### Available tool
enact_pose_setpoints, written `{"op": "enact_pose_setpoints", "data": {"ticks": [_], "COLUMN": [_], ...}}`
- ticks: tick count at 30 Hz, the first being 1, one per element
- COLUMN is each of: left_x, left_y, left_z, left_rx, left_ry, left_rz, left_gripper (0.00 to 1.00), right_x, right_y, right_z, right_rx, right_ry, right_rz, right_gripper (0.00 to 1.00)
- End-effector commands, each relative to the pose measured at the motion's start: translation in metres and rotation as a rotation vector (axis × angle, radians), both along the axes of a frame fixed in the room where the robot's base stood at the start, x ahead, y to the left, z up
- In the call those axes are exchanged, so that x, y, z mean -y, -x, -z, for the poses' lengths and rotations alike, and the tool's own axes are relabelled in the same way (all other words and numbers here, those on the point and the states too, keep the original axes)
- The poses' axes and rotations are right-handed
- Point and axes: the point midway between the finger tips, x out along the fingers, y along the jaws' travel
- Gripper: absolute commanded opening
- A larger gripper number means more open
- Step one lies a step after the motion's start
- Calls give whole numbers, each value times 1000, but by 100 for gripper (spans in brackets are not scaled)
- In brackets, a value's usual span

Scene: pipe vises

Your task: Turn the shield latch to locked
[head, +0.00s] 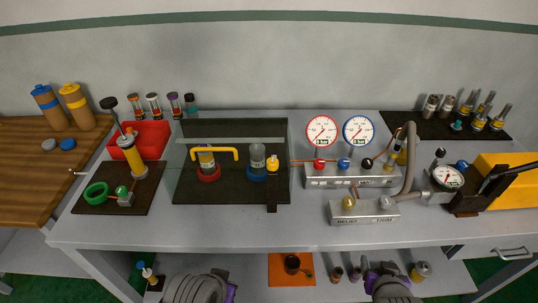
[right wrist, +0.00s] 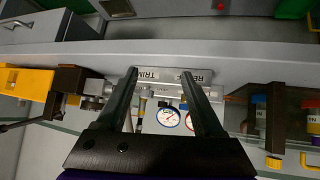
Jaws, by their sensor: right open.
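The clear shield (head: 228,148) with a yellow handle (head: 215,152) stands over two fittings on a dark mat left of centre. At its right edge is the shield latch, a yellow knob (head: 273,163) on a dark post. In the right wrist view a yellow knob (right wrist: 273,162) beside a dark block shows at the lower right, apart from my fingers. My right gripper (right wrist: 160,74) is open and empty. In the head view its wrist is low at the bottom edge, below the bench. My left wrist is also at the bottom edge, its fingers not clear.
A manifold (head: 350,175) with two gauges stands right of the shield, with a relief and trim block (head: 365,209) in front. A yellow box (head: 505,178) is at the far right. The bench front (head: 210,228) is mostly clear. Several small parts sit on the lower shelf.

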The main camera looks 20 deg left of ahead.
Motion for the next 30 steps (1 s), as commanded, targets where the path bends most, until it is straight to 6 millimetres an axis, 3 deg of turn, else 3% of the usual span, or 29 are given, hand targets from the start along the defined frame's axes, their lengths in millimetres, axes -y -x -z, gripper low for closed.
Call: {"op": "enact_pose_setpoints", "data": {"ticks": [8,11,16,18,21,24,30], "left_x": [0,0,0,0,0,0,0], "left_y": [-4,-5,-9,-11,-13,-14,-15], "left_z": [-17,-24,-39,-45,-50,-52,-56], "left_rx": [7,10,18,22,25,26,28], "left_ry": [0,0,0,0,0,0,0], "left_rz": [0,0,0,0,0,0,0], "left_gripper": [0,0,0,0,0,0,0], "right_x": [-52,-82,-162,-198,-235,-254,-268], "right_y": [-55,-75,-101,-102,-98,-94,-104], "right_z": [-39,-58,-96,-108,-118,-120,-121], "right_rx": [227,332,534,602,659,683,690], "right_ry": [-25,-50,-144,-192,-245,-275,-284], "right_rz": [-102,-168,-356,-448,-550,-605,-622], "right_gripper": [69,69,69,69,69,69,69]}}
